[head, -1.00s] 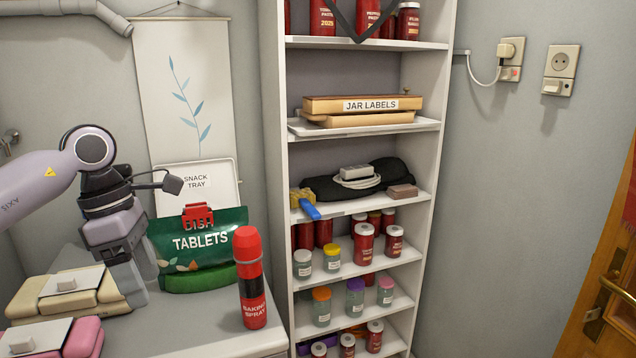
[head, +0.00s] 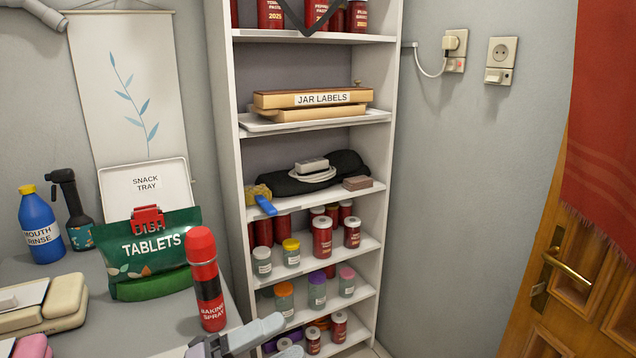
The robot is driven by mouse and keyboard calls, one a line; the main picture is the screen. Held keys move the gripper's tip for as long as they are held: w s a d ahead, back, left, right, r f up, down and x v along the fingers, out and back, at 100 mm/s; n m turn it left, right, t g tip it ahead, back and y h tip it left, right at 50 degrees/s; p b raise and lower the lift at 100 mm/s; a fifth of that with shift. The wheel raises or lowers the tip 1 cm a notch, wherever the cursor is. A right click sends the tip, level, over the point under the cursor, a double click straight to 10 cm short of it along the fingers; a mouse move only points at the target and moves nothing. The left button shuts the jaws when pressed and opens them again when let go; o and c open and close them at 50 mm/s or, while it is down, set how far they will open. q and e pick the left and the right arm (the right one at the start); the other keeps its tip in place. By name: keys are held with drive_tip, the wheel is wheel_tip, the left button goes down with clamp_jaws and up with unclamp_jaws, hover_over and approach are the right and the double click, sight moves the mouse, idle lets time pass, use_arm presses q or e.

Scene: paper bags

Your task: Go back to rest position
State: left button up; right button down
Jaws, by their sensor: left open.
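My left gripper (head: 283,337) shows at the bottom edge of the head view, just right of the red baking spray can (head: 209,283). Its two grey fingers are apart with nothing seen between them. The rest of the left arm is out of the picture. A green dish tablets bag (head: 150,250) with a red clip (head: 148,219) on top stands upright on the counter, apart from the gripper. My right gripper is not in view.
A blue mouth rinse bottle (head: 40,228) and a dark spray bottle (head: 73,212) stand at the back left. Beige containers (head: 55,305) lie front left. A white shelf unit (head: 226,140) with jars stands right of the counter. A wooden door (head: 560,290) is at right.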

use_arm(q)
drive_tip(key=a+f+n+t+y, duration=0.5)
drive_tip(key=f+n+t+y, duration=0.3)
drive_tip(key=n, duration=0.6)
drive_tip(key=s+a+f+n+g+y, duration=0.2)
drive_tip(key=s+a+f+n+y, duration=0.1)
drive_tip(key=f, duration=0.4)
drive_tip(key=s+a+f+n+g+y, duration=0.1)
drive_tip(key=s+a+f+n+y, duration=0.2)
drive_tip(key=s+f+n, duration=0.3)
drive_tip(key=s+a+f+n+g+y, duration=0.2)
drive_tip(key=s+a+f+n+y, duration=0.1)
drive_tip(key=f, duration=0.5)
drive_tip(key=s+n+y, duration=0.1)
drive_tip(key=s+n, duration=0.1)
drive_tip(key=n, duration=0.1)
drive_tip(key=shift+s+a+f+g, duration=0.15)
drive_tip(key=shift+a+f+g, duration=0.15)
